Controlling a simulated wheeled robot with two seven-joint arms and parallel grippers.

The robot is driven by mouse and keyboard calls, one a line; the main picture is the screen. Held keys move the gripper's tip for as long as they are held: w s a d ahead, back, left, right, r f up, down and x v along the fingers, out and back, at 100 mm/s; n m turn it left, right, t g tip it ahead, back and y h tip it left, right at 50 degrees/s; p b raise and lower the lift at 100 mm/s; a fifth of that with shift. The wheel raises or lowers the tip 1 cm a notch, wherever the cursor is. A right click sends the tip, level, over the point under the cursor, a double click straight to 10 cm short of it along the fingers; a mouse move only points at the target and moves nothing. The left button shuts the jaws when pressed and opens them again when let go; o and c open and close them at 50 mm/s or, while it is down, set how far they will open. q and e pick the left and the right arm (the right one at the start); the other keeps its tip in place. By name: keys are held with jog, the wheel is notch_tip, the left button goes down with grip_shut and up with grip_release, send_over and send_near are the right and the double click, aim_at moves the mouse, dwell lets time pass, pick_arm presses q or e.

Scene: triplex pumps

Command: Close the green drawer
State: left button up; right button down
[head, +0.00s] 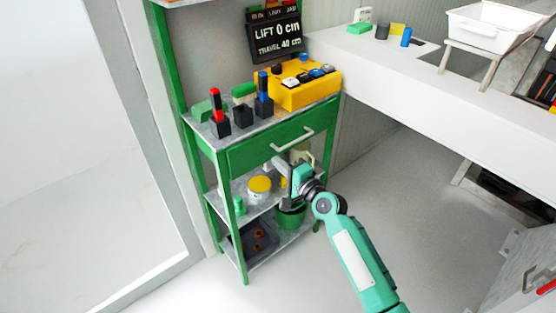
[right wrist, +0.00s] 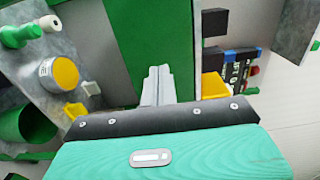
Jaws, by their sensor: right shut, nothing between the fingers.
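The green drawer (head: 262,146) is under the top of a green shelf unit, with a pale bar handle (head: 293,140) on its front. The front looks flush or nearly flush with the frame; I cannot tell whether a small gap is left. My right gripper (head: 279,163) is just below and in front of the drawer front, below the handle. In the right wrist view its fingers (right wrist: 158,86) are together and empty, in front of the green drawer front (right wrist: 160,30). I cannot tell whether they touch it. My left gripper is not in view.
A white counter (head: 400,75) runs to the right.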

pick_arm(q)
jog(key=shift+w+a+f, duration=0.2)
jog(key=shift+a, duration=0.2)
pick_arm(e)
jog(key=v, duration=0.8)
jog(key=shift+s+f, duration=0.15)
jog(key=shift+s, duration=0.05)
